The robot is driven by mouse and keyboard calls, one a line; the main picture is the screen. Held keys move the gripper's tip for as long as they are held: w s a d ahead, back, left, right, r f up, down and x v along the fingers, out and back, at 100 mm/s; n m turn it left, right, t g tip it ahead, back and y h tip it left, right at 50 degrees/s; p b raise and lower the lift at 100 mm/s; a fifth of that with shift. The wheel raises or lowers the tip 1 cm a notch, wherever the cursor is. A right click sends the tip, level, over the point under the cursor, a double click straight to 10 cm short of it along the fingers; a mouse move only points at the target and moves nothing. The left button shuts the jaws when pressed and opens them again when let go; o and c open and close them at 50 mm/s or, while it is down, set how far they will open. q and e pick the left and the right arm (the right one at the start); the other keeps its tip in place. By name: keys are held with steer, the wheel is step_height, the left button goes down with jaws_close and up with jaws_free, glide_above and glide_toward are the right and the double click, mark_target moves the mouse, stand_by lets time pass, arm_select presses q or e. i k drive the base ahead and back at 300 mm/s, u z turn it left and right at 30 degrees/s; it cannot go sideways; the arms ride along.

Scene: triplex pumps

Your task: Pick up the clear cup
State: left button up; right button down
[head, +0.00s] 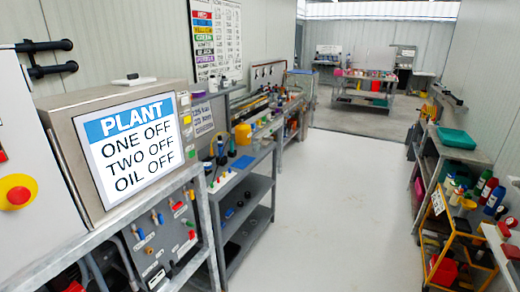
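I cannot make out a clear cup in the head view. Small items on the benches are too small or blurred to tell apart. Neither of my grippers shows in this view.
A control box with a PLANT screen (140,140) stands close on the left, beside a red emergency button (18,195). Grey workbenches (240,178) line the left wall. A yellow trolley (437,240) with bottles and a shelf with a green tray (457,138) are right. The middle floor (325,200) is clear.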

mark_target(257, 147)
steer(key=z, duration=0.6)
steer(key=i, duration=7.15)
steer(key=u, duration=3.9)
